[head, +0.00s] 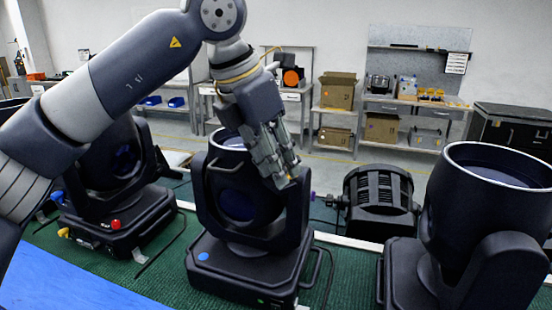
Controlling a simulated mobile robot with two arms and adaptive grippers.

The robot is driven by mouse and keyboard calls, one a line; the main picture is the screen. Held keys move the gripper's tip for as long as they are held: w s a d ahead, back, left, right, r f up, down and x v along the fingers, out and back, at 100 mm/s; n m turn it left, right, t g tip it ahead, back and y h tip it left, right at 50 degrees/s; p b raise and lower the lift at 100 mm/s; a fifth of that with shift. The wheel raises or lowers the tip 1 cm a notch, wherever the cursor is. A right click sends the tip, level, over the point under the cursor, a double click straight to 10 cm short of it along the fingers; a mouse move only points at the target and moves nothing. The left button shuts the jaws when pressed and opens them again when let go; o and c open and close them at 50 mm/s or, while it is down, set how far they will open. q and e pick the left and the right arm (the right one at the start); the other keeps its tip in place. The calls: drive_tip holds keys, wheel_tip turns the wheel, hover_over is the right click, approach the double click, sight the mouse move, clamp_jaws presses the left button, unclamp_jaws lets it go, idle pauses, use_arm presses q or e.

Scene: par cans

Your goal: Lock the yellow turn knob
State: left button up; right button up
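My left gripper (286,180) reaches down over the middle black moving-head light (240,262), its fingertips at the upper right of that light's yoke. The fingers look close together, but their gap is not clear from this angle. A small yellowish patch (292,174) shows at the fingertips; I cannot tell whether it is a knob or part of the fingers. A yellow knob-like piece (63,232) sticks out at the lower left of the left light's base (118,222). A red knob (115,224) is on that base's front. My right gripper is not in view.
The lights stand on a green mat (345,290). A large black light (490,220) is at right, and a ribbed black lamp (379,204) sits behind, between it and the middle light. Shelves with cardboard boxes (338,92) stand farther back.

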use_arm(q)
drive_tip(key=shift+c, duration=0.4)
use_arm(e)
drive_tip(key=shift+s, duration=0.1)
use_arm(q)
clamp_jaws()
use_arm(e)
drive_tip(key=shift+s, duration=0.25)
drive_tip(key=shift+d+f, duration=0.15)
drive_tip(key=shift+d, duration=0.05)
